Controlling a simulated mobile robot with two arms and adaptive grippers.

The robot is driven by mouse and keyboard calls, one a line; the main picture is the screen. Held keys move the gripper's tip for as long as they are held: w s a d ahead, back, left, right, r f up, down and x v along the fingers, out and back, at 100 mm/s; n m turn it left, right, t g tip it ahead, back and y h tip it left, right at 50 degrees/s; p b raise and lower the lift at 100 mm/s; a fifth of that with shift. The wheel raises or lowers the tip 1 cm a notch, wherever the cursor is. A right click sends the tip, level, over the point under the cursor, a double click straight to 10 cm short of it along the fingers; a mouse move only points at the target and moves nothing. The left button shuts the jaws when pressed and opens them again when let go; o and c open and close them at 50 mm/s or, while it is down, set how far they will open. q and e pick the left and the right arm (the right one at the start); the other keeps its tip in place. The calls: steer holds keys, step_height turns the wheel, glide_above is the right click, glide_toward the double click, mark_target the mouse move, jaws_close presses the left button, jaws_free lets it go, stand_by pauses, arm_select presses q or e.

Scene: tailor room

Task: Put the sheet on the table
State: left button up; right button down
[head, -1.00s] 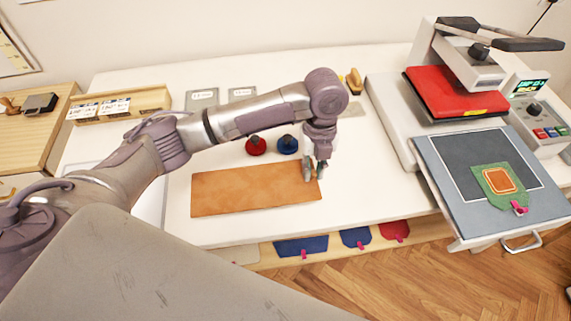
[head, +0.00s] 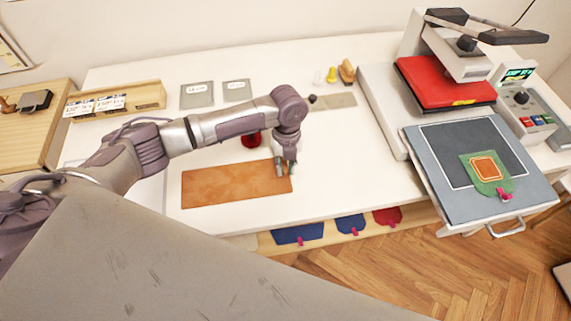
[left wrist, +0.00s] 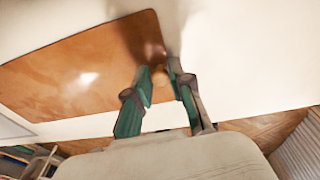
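The sheet is a plain brown leather-like rectangle (head: 228,188) over the front middle of the white table (head: 370,190). It looks level and close to the tabletop; I cannot tell if all of it touches. My left gripper (head: 285,167) is at the sheet's right end. In the left wrist view my left gripper's fingers (left wrist: 160,76) stand close on either side of a bit of brown at the sheet's end, and the sheet (left wrist: 75,75) looks creased there. The fingers seem shut on it. My right gripper is not in view.
A heat press with a red pad (head: 445,82) stands at the right, its grey tray (head: 435,180) bearing a green piece (head: 470,172). A red-handled stamp (head: 251,140) is behind the sheet. Grey plates (head: 197,95) lie further back. The table between sheet and press is clear.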

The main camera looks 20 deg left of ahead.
arm_select(q)
steer(key=o, duration=0.3)
steer(key=shift+r, duration=0.1)
step_height(320, 180, up, 12)
steer(key=w+b, duration=0.1)
steer(key=b, duration=0.1)
steer(key=shift+w+a, duration=0.15)
steer(key=shift+w, duration=0.1)
stand_by(0.5)
